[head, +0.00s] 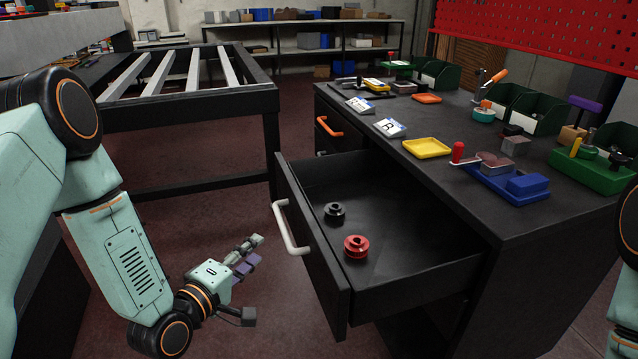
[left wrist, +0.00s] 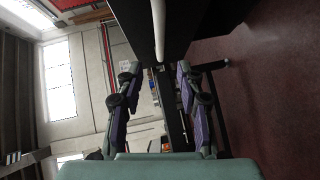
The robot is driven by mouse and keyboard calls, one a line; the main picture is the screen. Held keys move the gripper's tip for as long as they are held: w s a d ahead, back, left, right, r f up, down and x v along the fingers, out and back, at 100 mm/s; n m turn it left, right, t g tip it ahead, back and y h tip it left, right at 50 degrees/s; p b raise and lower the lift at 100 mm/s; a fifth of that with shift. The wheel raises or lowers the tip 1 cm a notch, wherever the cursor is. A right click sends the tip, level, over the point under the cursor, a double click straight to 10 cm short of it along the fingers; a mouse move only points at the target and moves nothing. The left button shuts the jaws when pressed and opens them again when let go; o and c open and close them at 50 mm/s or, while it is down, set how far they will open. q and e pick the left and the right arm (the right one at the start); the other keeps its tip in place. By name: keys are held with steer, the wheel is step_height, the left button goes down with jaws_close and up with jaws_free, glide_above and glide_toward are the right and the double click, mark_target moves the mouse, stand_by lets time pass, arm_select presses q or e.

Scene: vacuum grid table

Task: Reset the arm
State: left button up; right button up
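My left gripper (head: 252,279) is at the end of the teal arm, in front of the open drawer (head: 330,287) and to the left of its white handle (head: 290,229). Its two fingers are spread and hold nothing. In the left wrist view the spread fingers of the left gripper (left wrist: 157,78) frame a white bar (left wrist: 158,18), which looks like the handle, beyond the fingertips. The gripper is apart from the handle. A black knob-like part (head: 334,212) and a red one (head: 356,246) stand in the drawer. My right gripper is out of view; only part of that arm shows at the right edge.
The black workbench (head: 545,225) carries a yellow tray (head: 426,148), a blue holder (head: 507,185) and green bins (head: 540,112). The drawer juts out toward the left arm. A black frame table (head: 200,105) stands behind. Floor is clear between them.

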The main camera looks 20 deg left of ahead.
arm_select(q)
steer(key=s+d+f+m+g+y, duration=0.1)
steer(key=s+d+f+m+g, duration=0.1)
steer(key=s+f+m+g, duration=0.9)
steer(key=s+d+f+m+g+y, duration=0.1)
steer(key=s+f+g, duration=0.1)
steer(key=s, duration=0.8)
steer(key=s+d+f+m+g, duration=0.1)
steer(key=s+f+g, duration=0.2)
steer(key=s, duration=0.8)
step_height(320, 180, down, 2)
steer(key=shift+d+f+m+y, duration=0.25)
steer(key=shift+d+m+y, duration=0.1)
steer(key=shift+m+y, duration=0.05)
